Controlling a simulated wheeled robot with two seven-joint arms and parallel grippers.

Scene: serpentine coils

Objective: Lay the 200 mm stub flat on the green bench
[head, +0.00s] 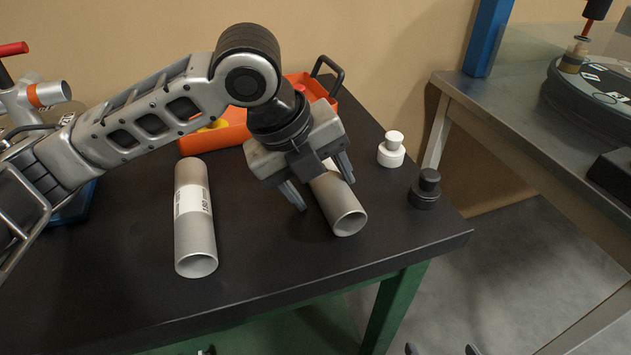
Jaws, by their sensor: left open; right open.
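Two grey hollow tubes lie flat on the black top of the green-legged bench (120,300). The left tube (194,245) has a white label that seems to read 180, but the print is too small to be sure. The other tube (345,212) lies to its right, its open end facing the front. My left gripper (324,192) is open above this right tube, its fingers on either side of it; it hides the tube's far part and any label. I cannot tell whether the fingers touch it. My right gripper (440,349) shows only its fingertips at the bottom edge, open and apart.
An orange tray (215,138) with a black handle stands at the back. A white knobbed piece (391,152) and a black one (425,188) stand at the bench's right side. A grey metal table (520,125) with a round dark fixture is further right, across a floor gap.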

